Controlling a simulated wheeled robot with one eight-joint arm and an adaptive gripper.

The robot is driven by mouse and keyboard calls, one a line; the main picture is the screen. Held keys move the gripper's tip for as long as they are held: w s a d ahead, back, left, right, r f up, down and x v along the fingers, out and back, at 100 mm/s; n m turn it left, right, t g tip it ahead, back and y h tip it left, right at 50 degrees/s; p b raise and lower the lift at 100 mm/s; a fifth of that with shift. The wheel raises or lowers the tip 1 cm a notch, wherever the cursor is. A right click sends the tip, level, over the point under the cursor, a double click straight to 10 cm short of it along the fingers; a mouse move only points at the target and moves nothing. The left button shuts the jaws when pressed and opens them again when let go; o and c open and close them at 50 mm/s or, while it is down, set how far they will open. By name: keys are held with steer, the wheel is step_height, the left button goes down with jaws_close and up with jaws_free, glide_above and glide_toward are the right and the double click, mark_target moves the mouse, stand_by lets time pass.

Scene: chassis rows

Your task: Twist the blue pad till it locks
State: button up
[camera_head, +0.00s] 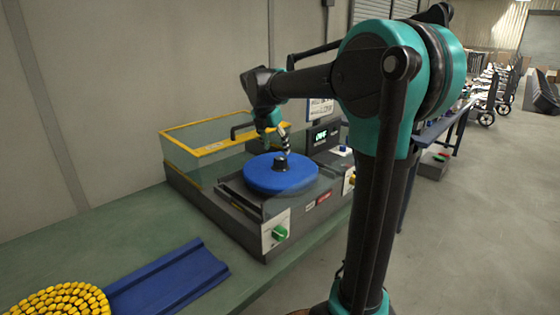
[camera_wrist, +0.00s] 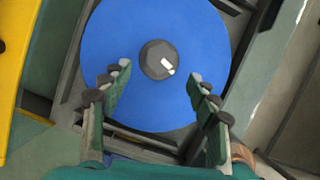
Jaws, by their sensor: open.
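The blue pad (camera_head: 281,177) is a round flat disc lying on the dark grey machine (camera_head: 233,214) on the bench. A dark knob (camera_head: 281,163) stands at its centre. In the wrist view the blue pad (camera_wrist: 205,40) fills the middle, and the knob (camera_wrist: 158,58) carries a small white mark on its lower right. My gripper (camera_wrist: 158,80) is open and empty, with one finger on each side of the space just below the knob. In the head view my gripper (camera_head: 286,146) is above the pad near the knob. Whether the fingertips touch the pad cannot be told.
A clear guard with a yellow rim (camera_head: 215,149) stands behind the pad. A green knob (camera_head: 279,233) is on the machine's front, and a small display (camera_head: 324,136) stands at the right. A blue tray (camera_head: 168,284) and yellow pieces (camera_head: 62,300) lie on the bench (camera_head: 110,240) at lower left.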

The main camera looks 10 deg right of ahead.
mark_target(279, 158)
steer(key=x, duration=0.7)
steer(key=shift+w+f, duration=0.1)
steer(key=shift+f, duration=0.2)
steer(key=shift+d, duration=0.1)
steer(key=shift+c, duration=0.4)
jaws_close()
steer(key=c, duration=0.5)
jaws_free()
steer(key=shift+c, duration=0.2)
jaws_close()
steer(key=shift+m+g+h, duration=0.3)
steer(key=shift+m, duration=0.9)
